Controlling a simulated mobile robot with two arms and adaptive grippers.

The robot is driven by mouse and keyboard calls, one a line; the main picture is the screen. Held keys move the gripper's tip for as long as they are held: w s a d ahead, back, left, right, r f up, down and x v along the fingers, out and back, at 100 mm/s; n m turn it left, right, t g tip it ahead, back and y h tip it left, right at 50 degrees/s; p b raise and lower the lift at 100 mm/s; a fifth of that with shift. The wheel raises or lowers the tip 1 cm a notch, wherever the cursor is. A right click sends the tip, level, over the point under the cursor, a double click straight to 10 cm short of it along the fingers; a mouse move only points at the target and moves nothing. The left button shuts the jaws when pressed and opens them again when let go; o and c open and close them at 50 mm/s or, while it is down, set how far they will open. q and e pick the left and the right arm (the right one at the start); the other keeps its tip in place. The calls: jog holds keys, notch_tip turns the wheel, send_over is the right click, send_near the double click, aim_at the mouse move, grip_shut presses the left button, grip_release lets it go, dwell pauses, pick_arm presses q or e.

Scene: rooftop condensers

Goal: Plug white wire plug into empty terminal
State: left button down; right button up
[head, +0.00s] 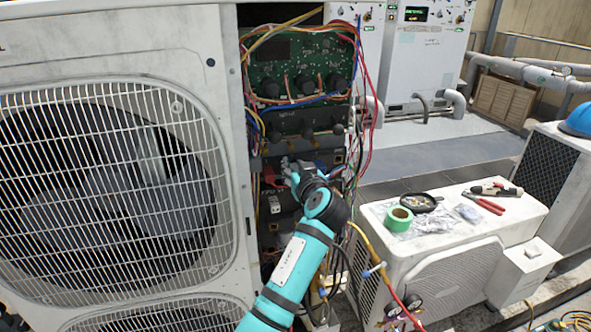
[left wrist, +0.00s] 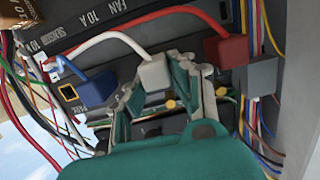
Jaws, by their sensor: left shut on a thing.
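My left gripper (head: 298,172) reaches into the open electrical bay of the condenser. In the left wrist view its fingers (left wrist: 160,95) are shut on the white plug (left wrist: 154,72), and a white wire arches from it to the left. The plug is close to the dark terminal strip, but I cannot tell whether it touches it. A blue plug (left wrist: 95,88) sits to the left, beside an orange-rimmed dark opening (left wrist: 68,93). A red plug (left wrist: 226,50) with a red wire sits to the right, against a grey block (left wrist: 258,76). My right gripper is not in view.
A green circuit board (head: 293,62) and loose coloured wires (head: 366,90) surround the bay. The large fan grille (head: 110,190) is at the left.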

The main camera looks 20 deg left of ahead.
pick_arm(q)
jog(key=shift+w+a+r, duration=0.1)
dwell(0.3)
jog(key=c, duration=1)
grip_release()
jog(key=shift+c, duration=0.2)
